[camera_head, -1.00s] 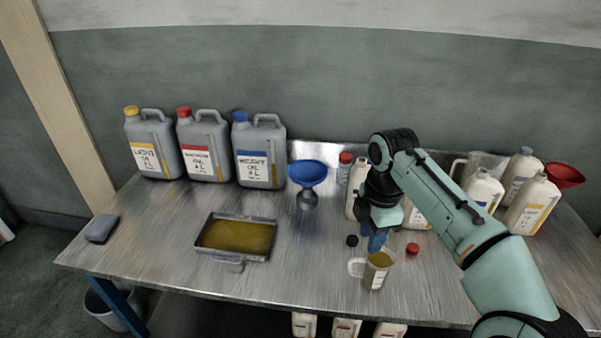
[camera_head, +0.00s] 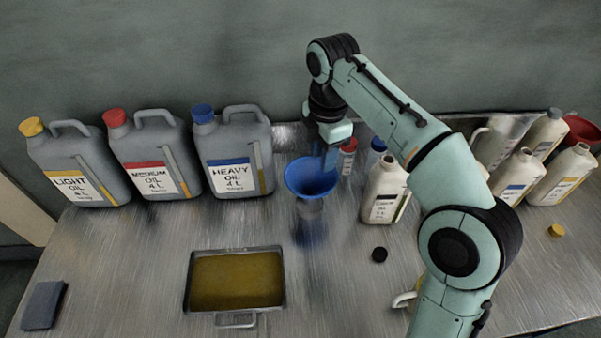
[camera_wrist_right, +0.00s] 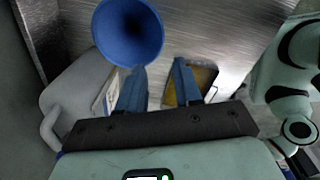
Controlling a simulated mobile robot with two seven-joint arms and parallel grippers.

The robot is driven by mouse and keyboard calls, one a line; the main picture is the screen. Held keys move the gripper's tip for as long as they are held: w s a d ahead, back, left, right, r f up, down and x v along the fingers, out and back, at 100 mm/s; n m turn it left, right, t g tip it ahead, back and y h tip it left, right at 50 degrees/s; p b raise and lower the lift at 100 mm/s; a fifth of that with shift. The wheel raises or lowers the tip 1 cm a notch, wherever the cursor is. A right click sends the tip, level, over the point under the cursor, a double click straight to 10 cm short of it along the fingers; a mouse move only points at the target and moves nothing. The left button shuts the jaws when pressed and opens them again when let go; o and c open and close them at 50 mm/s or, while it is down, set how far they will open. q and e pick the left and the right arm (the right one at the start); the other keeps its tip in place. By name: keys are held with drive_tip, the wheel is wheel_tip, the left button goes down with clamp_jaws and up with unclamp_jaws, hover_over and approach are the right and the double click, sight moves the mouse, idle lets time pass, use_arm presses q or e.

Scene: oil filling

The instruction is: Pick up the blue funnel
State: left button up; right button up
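The blue funnel (camera_head: 308,184) stands upright, wide mouth up, at the back middle of the metal table. My right gripper (camera_head: 331,160) is over the funnel's right rim in the head view. In the wrist view its two blue fingers (camera_wrist_right: 159,75) are apart with nothing held between them. Whether a finger touches the rim is unclear. My left gripper is not in view.
Grey canisters of light, medium and heavy oil (camera_head: 235,155) stand left of the funnel. A white bottle (camera_head: 384,192) and more bottles (camera_head: 515,176) stand to the right. A red funnel (camera_head: 582,130) is far right.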

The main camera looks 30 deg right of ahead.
wheel_tip(320, 180, down, 13)
drive_tip(key=b, duration=0.4)
drive_tip(key=shift+r, duration=0.2)
clamp_jaws()
